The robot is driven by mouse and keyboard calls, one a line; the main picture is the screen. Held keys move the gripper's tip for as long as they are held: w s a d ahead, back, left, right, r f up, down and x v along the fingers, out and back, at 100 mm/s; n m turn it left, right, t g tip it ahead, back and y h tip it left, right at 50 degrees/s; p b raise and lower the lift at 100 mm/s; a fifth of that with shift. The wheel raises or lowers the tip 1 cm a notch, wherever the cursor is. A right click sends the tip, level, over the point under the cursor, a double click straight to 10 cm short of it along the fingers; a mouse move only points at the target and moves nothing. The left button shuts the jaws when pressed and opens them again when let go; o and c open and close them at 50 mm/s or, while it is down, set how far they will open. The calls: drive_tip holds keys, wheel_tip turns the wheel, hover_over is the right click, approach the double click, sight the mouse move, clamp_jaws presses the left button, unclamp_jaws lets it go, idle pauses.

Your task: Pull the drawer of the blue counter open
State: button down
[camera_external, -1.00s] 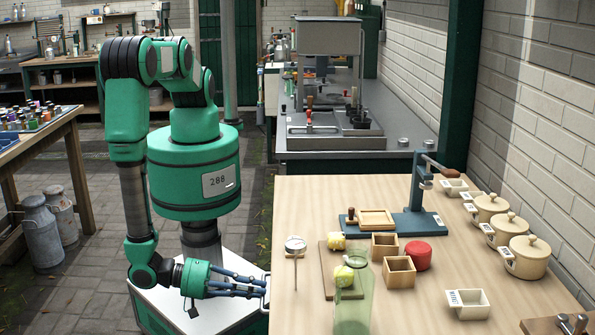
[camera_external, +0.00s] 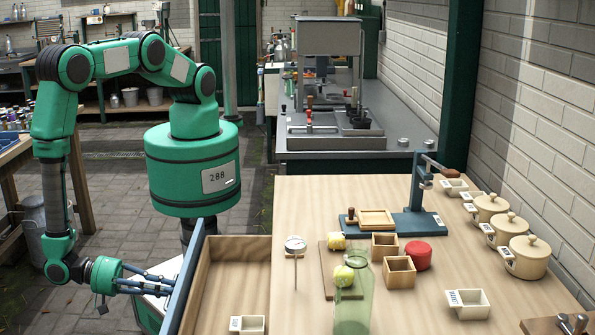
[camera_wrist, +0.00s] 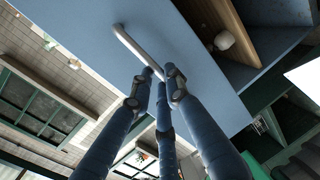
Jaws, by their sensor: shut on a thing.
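The drawer (camera_external: 232,270) of the blue counter stands out to the left of the wooden counter top (camera_external: 310,215), its wooden inside showing from above. Its blue front panel (camera_external: 187,272) faces my gripper (camera_external: 168,283). In the wrist view, the blue front (camera_wrist: 195,75) carries a pale bar handle (camera_wrist: 135,45). My gripper (camera_wrist: 162,78) is shut on this handle near one end, with its three blue fingers reaching to it. In the external view the handle is hidden behind the panel.
A small labelled box (camera_external: 247,325) lies in the drawer near the picture's bottom edge. On the counter top stand a green glass jar (camera_external: 353,300), wooden boxes (camera_external: 399,272), a red round thing (camera_external: 418,255) and lidded pots (camera_external: 530,257). A side table (camera_external: 20,160) is at far left.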

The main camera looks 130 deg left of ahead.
drive_tip(key=f+v, duration=0.1)
drive_tip(key=v, duration=0.6)
drive_tip(key=shift+s+d+f, duration=0.3)
drive_tip(key=c, duration=1.7)
unclamp_jaws()
drive_tip(key=shift+o, duration=0.2)
drive_tip(key=v, duration=1.2)
